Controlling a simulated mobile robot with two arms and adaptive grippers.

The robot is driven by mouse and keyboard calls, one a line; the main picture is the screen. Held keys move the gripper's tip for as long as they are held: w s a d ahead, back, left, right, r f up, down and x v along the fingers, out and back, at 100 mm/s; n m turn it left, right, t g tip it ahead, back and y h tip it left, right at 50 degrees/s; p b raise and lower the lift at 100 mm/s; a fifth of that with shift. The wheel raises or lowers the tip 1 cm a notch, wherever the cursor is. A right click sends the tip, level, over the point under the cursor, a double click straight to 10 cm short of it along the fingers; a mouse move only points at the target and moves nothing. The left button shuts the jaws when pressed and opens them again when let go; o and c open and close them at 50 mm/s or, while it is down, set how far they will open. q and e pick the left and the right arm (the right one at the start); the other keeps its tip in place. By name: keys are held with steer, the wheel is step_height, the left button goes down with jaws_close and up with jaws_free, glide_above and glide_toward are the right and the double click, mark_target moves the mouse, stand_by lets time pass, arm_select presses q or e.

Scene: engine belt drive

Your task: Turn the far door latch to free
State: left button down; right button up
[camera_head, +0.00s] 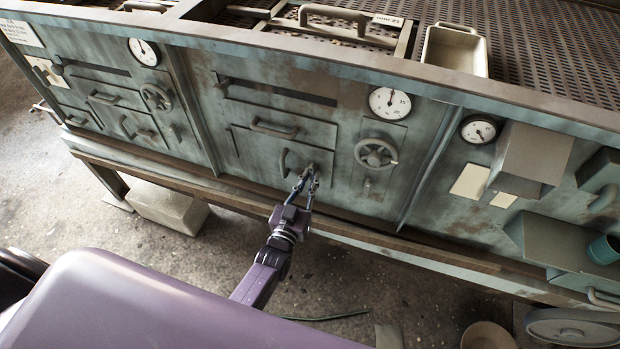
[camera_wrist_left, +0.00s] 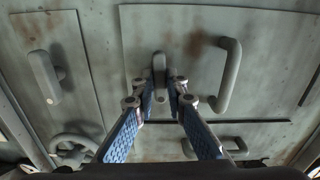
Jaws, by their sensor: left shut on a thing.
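A small grey door latch (camera_head: 312,168) sits on a green metal door low on the middle panel, right of the door's curved handle (camera_head: 284,163). In the left wrist view the latch (camera_wrist_left: 159,70) is a short rounded bar, upright in the picture, with the same handle (camera_wrist_left: 229,75) to its right. My left gripper (camera_head: 309,177) reaches up to it, and its fingertips (camera_wrist_left: 160,88) are closed on the lower part of the latch. The fingers hide part of it. Another small latch (camera_head: 175,133) is on the left panel. My right gripper is not in view.
A handwheel (camera_head: 376,153) and a gauge (camera_head: 389,102) are right of the door. A grey lever (camera_wrist_left: 46,76) stands left in the wrist view. A ledge (camera_head: 230,195) runs below the panels. A box (camera_head: 168,207) stands on the floor at left.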

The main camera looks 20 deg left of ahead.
arm_select(q)
steer(key=shift+m, duration=0.3)
steer(key=c, duration=1.9)
jaws_free()
steer(key=shift+c, duration=0.2)
steer(key=s, duration=1.2)
steer(key=shift+a, duration=0.2)
